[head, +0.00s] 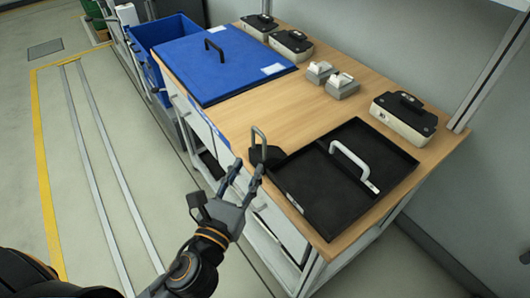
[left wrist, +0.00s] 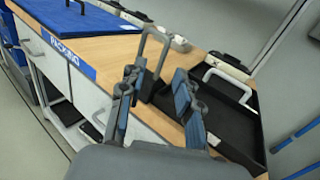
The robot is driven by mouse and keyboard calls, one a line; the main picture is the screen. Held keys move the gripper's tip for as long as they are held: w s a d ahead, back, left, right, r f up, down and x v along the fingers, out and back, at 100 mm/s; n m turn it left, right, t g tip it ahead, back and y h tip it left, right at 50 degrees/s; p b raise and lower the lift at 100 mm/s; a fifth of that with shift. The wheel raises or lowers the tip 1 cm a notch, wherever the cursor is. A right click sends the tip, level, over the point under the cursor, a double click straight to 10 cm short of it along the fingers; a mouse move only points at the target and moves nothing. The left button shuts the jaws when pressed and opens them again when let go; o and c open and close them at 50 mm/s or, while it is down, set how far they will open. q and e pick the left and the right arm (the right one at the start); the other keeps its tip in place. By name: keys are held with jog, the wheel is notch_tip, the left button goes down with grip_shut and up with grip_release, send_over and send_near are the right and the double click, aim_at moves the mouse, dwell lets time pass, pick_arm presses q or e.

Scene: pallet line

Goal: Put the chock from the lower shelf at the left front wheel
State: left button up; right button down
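A black block with an upright grey loop handle (head: 259,144) stands at the table's front edge, beside a black tray. It may be the chock, but it is on the tabletop. My left gripper (head: 249,172) is open and empty just in front of it, fingers pointing at it. In the left wrist view the handle (left wrist: 153,48) rises between and beyond the two spread fingers (left wrist: 155,84); no contact is clear. Dark items (left wrist: 91,131) lie on the lower shelf, too small to identify. No wheel shows. My right gripper is not in view.
The wooden table (head: 243,118) carries the black tray (head: 315,198) with a light handle, a blue lidded panel (head: 212,72), several black-and-white devices (head: 404,117) and small grey blocks (head: 342,86). A blue bin (head: 155,37) stands beyond. The floor at left, with metal rails, is clear.

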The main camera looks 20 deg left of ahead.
aim_at(263, 146)
pick_arm(q)
jog(key=w, duration=0.2)
jog(key=w+d+p, duration=0.1)
jog(key=w, duration=0.5)
jog(key=shift+w+d+p, duration=0.15)
jog(key=shift+w+p, duration=0.05)
jog(key=shift+p, duration=0.1)
jog(key=shift+w+f, duration=0.1)
jog(key=shift+w, duration=0.4)
jog(key=shift+s, duration=0.1)
grip_shut()
